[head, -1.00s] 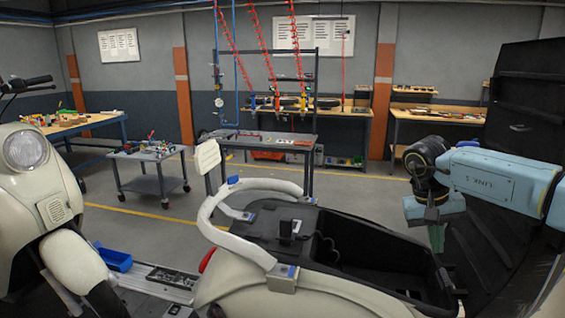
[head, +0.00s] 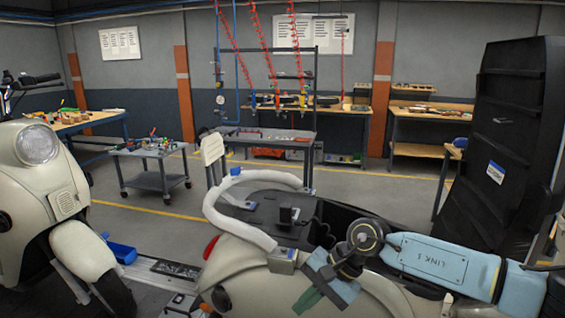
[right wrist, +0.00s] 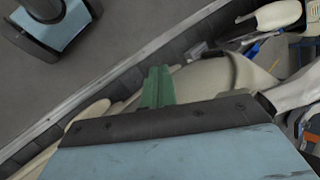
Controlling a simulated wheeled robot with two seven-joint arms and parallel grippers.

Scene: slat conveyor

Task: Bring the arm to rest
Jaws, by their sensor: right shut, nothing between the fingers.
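My right arm reaches in from the right in the head view. Its gripper (head: 308,300) points down and to the left, in front of the cream scooter body (head: 255,262). The green fingers are together with nothing between them. The right wrist view also shows the green fingers (right wrist: 157,88) shut, with cream scooter panels beyond them. I cannot tell whether the fingers touch the scooter. My left gripper is not in view.
The scooter's open black seat compartment (head: 340,215) and white grab rail (head: 232,222) are close behind the gripper. Another scooter (head: 70,200) stands at left. A blue bin (head: 122,252) lies between them. A tall black rack (head: 510,130) stands at right.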

